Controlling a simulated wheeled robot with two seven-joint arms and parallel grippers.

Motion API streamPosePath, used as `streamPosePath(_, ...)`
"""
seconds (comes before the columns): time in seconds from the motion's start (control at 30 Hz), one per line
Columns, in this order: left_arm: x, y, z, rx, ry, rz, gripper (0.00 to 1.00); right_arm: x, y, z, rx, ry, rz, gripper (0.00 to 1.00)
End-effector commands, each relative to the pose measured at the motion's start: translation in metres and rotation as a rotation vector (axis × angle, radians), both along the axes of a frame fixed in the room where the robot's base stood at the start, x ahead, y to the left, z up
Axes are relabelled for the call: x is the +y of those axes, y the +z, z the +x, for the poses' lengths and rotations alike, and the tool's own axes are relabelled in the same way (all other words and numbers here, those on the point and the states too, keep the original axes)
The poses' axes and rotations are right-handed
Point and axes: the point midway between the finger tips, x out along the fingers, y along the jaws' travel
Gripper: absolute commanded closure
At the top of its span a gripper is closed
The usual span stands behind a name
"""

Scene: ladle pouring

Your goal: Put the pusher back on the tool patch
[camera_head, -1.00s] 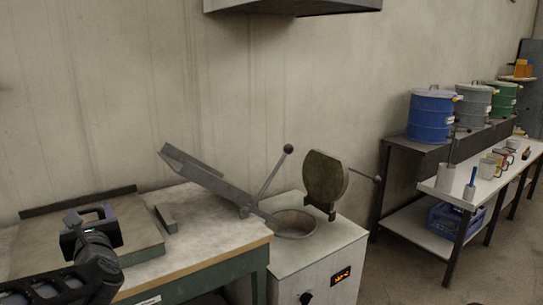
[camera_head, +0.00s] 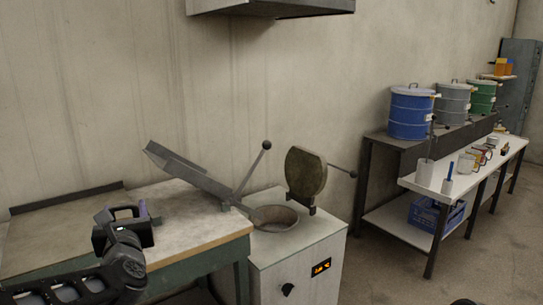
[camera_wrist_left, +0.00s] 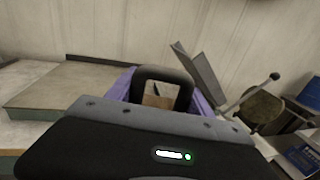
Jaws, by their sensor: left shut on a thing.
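My left gripper (camera_head: 128,213) is over the bench at the left and shows from behind. In the left wrist view its purple fingers (camera_wrist_left: 122,88) stand on both sides of a dark loop-shaped handle (camera_wrist_left: 165,74). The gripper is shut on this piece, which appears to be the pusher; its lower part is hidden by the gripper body. In the head view the gripper hides most of the held piece. I cannot pick out the tool patch in either view.
A grey trough (camera_head: 188,172) slopes toward the furnace opening (camera_head: 275,217), with a round lid (camera_head: 305,172) standing beside it. The bench (camera_head: 205,228) has bare room right of the gripper. Drums (camera_head: 411,112) and a white table (camera_head: 463,185) with cups stand at right.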

Motion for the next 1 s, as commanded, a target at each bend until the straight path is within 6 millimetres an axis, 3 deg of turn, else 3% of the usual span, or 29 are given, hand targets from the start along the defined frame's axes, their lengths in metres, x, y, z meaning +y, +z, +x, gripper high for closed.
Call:
streamPosePath(0.17,-0.06,-0.042,0.016,0.013,-0.151,-0.003,0.86,0.0,0.012,0.0,0.0,-0.001,0.0,0.66)
streamPosePath(0.23,-0.09,-0.068,0.019,0.016,-0.234,-0.009,0.86,0.0,0.018,0.0,0.0,-0.001,0.0,0.66)
streamPosePath(0.3,-0.121,-0.096,0.018,0.017,-0.322,-0.016,0.86,0.0,0.026,0.0,0.0,-0.001,0.0,0.66)
streamPosePath(0.4,-0.155,-0.122,0.01,0.008,-0.421,-0.02,0.86,0.0,0.036,0.0,0.001,-0.002,0.001,0.66)
streamPosePath(0.5,-0.178,-0.139,-0.001,0.005,-0.484,-0.02,0.86,0.0,0.046,0.0,0.001,-0.002,0.001,0.66)
streamPosePath(0.63,-0.185,-0.151,-0.013,0.001,-0.506,-0.016,0.86,0.001,0.058,0.0,0.001,-0.001,0.001,0.66)
streamPosePath(0.87,-0.152,-0.176,-0.018,0.0,-0.434,-0.003,0.86,0.001,0.067,0.0,0.001,-0.001,0.001,0.66)
streamPosePath(1.0,-0.143,-0.179,-0.018,-0.003,-0.418,0.001,0.86,0.001,0.067,0.0,0.001,-0.001,0.001,0.66)
